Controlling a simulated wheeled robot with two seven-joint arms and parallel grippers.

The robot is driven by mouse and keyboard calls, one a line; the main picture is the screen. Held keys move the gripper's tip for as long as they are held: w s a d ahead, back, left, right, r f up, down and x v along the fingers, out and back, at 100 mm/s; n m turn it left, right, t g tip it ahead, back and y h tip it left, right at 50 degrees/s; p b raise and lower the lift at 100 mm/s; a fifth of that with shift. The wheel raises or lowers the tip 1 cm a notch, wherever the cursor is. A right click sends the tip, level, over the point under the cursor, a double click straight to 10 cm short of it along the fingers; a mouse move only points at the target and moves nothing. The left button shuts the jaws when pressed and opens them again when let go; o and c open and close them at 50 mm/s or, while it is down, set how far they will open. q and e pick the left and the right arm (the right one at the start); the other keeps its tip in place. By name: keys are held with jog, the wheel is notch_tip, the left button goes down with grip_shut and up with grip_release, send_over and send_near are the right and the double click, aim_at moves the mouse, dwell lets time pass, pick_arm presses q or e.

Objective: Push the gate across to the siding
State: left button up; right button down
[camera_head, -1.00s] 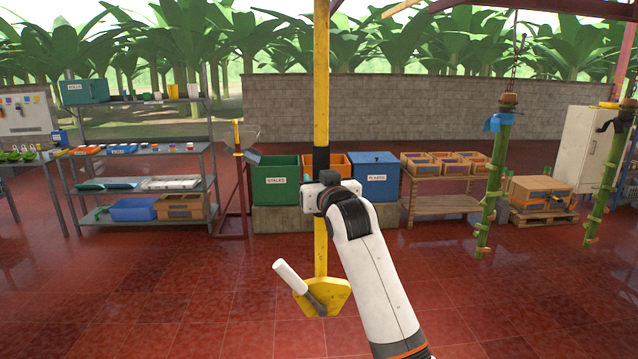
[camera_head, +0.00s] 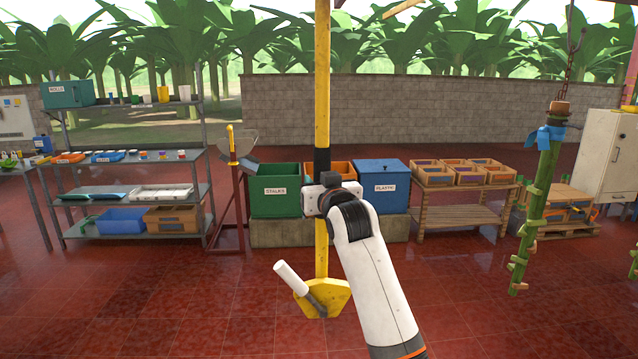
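A yellow upright bar (camera_head: 322,85) hangs down in front of me, in the middle of the head view; I take it to be the gate's push bar. It has a black band (camera_head: 322,160) partway down. At its foot are a yellow plate (camera_head: 335,295) and a lever with a white handle (camera_head: 290,273). My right gripper (camera_head: 321,197) is at the bar just below the black band. Its own body hides the fingers, so I cannot tell whether they are closed around the bar or only against it. The siding is not clearly identifiable. My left gripper is out of view.
A green hanging stem (camera_head: 538,200) with a blue tie is on the right. Behind the bar stand a green bin (camera_head: 275,200) and a blue bin (camera_head: 383,180). A shelf rack (camera_head: 130,155) is at left, a crate bench (camera_head: 462,197) at right. The near red floor is open.

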jog(key=shift+r, duration=0.1)
dwell(0.4)
jog(key=c, duration=1.2)
grip_release()
jog(key=shift+c, duration=0.2)
jog(key=shift+o, duration=1.1)
jog(key=shift+w, duration=0.3)
